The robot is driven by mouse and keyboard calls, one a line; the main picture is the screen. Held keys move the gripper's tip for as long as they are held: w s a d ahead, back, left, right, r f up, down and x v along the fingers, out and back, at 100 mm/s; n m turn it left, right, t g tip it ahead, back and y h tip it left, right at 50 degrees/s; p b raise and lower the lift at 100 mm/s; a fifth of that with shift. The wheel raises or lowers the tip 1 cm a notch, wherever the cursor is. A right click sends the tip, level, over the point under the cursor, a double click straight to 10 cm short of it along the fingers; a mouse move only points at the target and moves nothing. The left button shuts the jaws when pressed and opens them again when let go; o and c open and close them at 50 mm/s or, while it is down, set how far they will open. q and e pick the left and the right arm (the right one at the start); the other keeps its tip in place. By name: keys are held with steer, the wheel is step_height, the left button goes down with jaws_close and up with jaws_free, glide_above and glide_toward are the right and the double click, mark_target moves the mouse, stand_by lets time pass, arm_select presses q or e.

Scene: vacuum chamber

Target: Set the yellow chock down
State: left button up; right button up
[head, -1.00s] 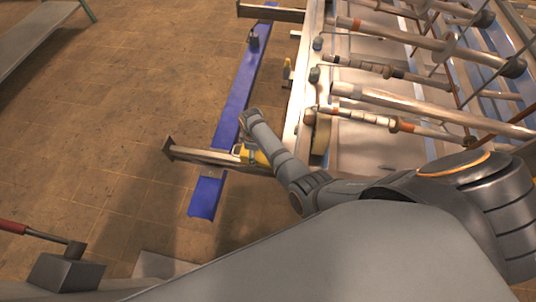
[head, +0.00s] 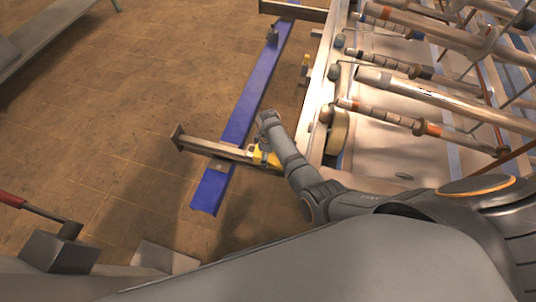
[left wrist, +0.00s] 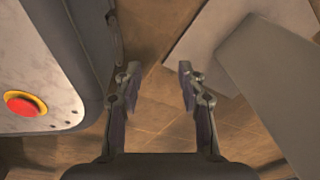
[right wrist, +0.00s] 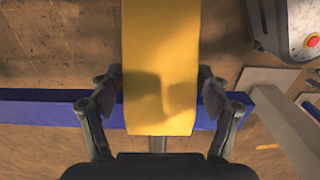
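The yellow chock (right wrist: 160,70) fills the middle of the right wrist view, upright in the picture between the fingers of my right gripper (right wrist: 161,88). Both fingers press against its sides. In the head view only a small part of the chock (head: 262,157) shows beside my right forearm, near a metal beam. The blue rail (right wrist: 45,108) passes behind the chock in the right wrist view. Whether the chock's lower end touches anything is hidden. My left gripper (left wrist: 159,75) is open and empty; it is not in the head view.
The blue rail (head: 240,120) runs along the tiled floor, with metal beams crossing it (head: 205,146). A frame with several long rods (head: 440,95) stands at the right. Open floor (head: 120,110) lies left.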

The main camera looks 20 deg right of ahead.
steer(key=shift+o, duration=0.4)
steer(key=shift+r, duration=0.25)
step_height(320, 180, up, 3)
steer(key=shift+r+p, duration=0.15)
steer(key=shift+p, duration=0.75)
arm_select(q)
steer(key=s+r+p, duration=0.2)
steer(key=r, duration=0.1)
arm_select(e)
step_height(320, 180, up, 8)
steer(key=shift+r, duration=0.25)
arm_select(q)
steer(key=shift+r, duration=0.1)
